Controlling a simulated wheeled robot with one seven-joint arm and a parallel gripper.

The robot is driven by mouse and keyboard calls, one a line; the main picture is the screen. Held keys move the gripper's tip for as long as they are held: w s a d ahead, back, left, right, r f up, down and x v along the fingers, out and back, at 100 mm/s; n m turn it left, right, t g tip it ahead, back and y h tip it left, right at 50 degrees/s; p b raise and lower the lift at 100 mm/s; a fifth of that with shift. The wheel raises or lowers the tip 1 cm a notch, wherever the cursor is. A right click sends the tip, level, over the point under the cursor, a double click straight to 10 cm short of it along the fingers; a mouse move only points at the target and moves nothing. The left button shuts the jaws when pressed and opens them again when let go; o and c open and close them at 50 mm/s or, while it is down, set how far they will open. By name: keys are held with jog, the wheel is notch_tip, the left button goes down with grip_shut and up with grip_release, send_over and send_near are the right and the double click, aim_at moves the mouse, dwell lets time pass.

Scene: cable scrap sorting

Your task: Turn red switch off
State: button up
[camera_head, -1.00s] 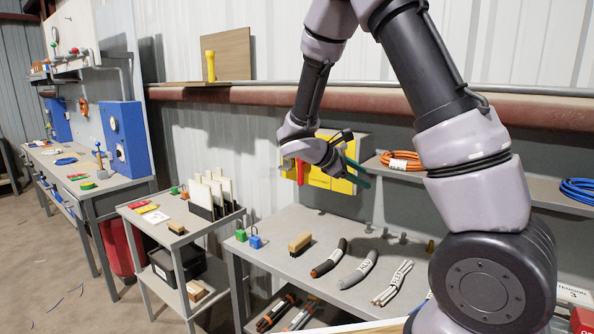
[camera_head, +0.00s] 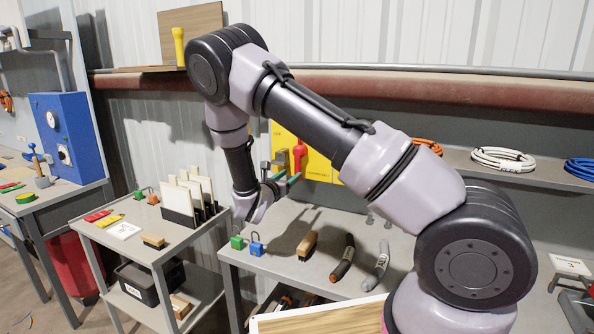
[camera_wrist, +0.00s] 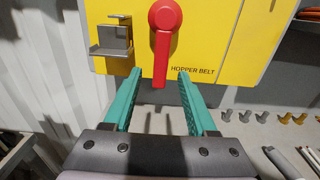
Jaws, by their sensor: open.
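The red switch (camera_wrist: 165,20) is on a yellow panel (camera_wrist: 215,40) marked "HOPPER BELT". It has a round hub with its lever pointing straight down in the wrist view. It also shows in the head view (camera_head: 299,154), partly near my arm. My gripper (camera_wrist: 157,76) is open, with its two teal fingers apart below the hub. In the wrist view the lever's lower end appears between the fingertips. I cannot tell whether the fingers touch it. In the head view my gripper (camera_head: 286,176) is just below and in front of the switch.
A grey bracket (camera_wrist: 111,42) sticks out of the panel left of the switch. A workbench (camera_head: 330,222) lies below with a brush (camera_head: 307,245), a blue padlock (camera_head: 256,245) and cable pieces (camera_head: 343,260). A shelf at right holds cable coils (camera_head: 502,159).

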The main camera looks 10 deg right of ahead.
aim_at(297, 170)
jog(key=x, duration=0.6)
jog(key=shift+w+d, duration=0.25)
grip_shut()
dwell(1.2)
